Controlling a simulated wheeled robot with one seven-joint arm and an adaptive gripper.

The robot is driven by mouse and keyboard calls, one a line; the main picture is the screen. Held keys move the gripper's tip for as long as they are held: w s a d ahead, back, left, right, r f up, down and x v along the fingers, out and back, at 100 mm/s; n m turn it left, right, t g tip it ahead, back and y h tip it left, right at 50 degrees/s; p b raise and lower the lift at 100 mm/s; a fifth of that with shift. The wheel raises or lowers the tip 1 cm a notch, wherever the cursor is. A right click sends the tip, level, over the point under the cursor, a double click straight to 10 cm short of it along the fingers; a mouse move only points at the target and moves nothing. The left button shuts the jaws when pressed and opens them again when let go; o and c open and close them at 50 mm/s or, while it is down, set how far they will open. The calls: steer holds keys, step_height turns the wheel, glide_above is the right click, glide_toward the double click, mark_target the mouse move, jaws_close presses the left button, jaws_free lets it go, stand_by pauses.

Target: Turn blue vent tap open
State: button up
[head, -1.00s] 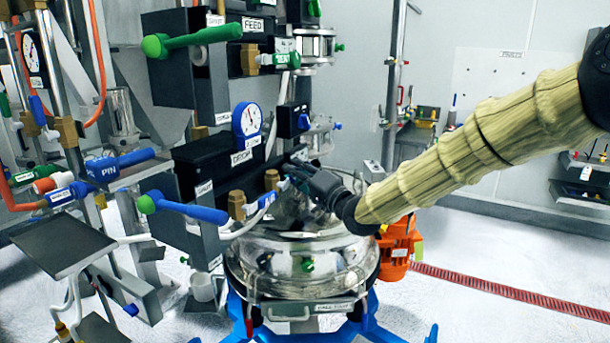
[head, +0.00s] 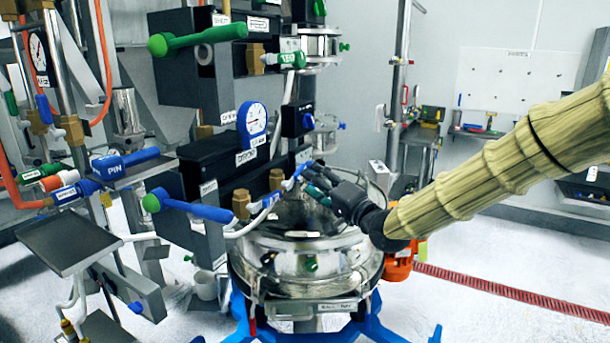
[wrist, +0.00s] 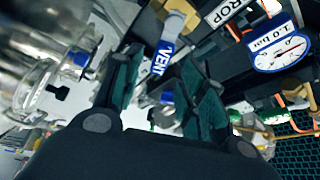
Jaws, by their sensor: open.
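The blue vent tap (head: 294,180) is on the pipework beside the black drop block, above the steel sifter vessel. In the wrist view, its handle with the VENT label (wrist: 162,62) stands between my two dark green finger pads, with gaps visible on the sides. My gripper (head: 312,180) is open and reaches in from the right, its fingertips at the tap. It also shows in the wrist view (wrist: 165,88). I cannot tell whether a finger touches the handle. The tap's base is partly hidden.
The steel vessel (head: 300,262) is just below my gripper. A blue-rimmed gauge (head: 253,124) and the drop block (head: 225,160) are close on the left. A long blue lever with a green knob (head: 190,207) sticks out further left. The space to the right is more open.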

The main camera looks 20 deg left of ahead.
steer(key=r+v, duration=0.1)
steer(key=v, duration=0.5)
steer(key=shift+f, duration=0.5)
